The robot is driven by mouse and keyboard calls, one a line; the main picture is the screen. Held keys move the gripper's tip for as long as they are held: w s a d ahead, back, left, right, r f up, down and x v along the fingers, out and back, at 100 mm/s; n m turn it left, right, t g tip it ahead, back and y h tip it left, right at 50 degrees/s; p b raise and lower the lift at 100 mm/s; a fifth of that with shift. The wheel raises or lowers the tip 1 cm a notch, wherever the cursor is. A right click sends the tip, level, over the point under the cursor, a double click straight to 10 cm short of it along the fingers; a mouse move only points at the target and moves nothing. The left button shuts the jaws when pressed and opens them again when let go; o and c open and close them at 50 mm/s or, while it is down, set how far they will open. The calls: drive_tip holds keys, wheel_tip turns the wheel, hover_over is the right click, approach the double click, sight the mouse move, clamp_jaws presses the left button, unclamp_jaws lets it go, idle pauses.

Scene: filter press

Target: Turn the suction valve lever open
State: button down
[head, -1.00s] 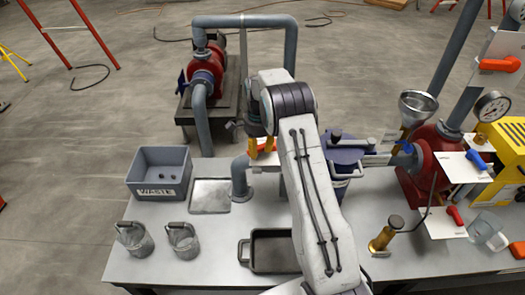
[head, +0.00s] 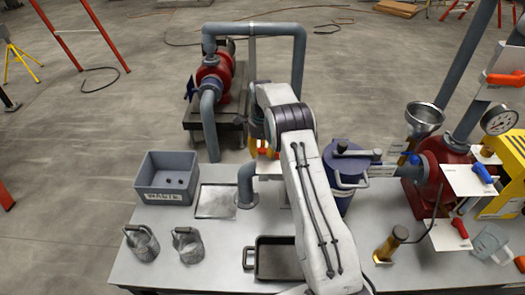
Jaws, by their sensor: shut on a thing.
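A red-orange lever (head: 267,153) sits by a white plate (head: 268,168) at the back edge of the bench, next to a grey elbow pipe (head: 246,186). I take it for the suction valve lever; no label there is readable. My gripper (head: 263,148), with yellow fingers, reaches down over it from my arm and is shut on it. The fingers and my arm hide much of the lever, so its exact angle is hard to tell.
A blue lidded pot (head: 345,180) stands close to the right of my arm. A grey waste bin (head: 167,178), a flat tray (head: 216,201) and a dark pan (head: 275,258) are on the bench. A red pump (head: 430,170) with other levers stands at right.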

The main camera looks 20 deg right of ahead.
sight(262, 150)
drive_tip(key=shift+f, duration=0.1)
drive_tip(key=c, duration=0.7)
unclamp_jaws()
drive_tip(key=shift+c, duration=0.2)
wheel_tip(262, 150, up, 12)
idle(0.7)
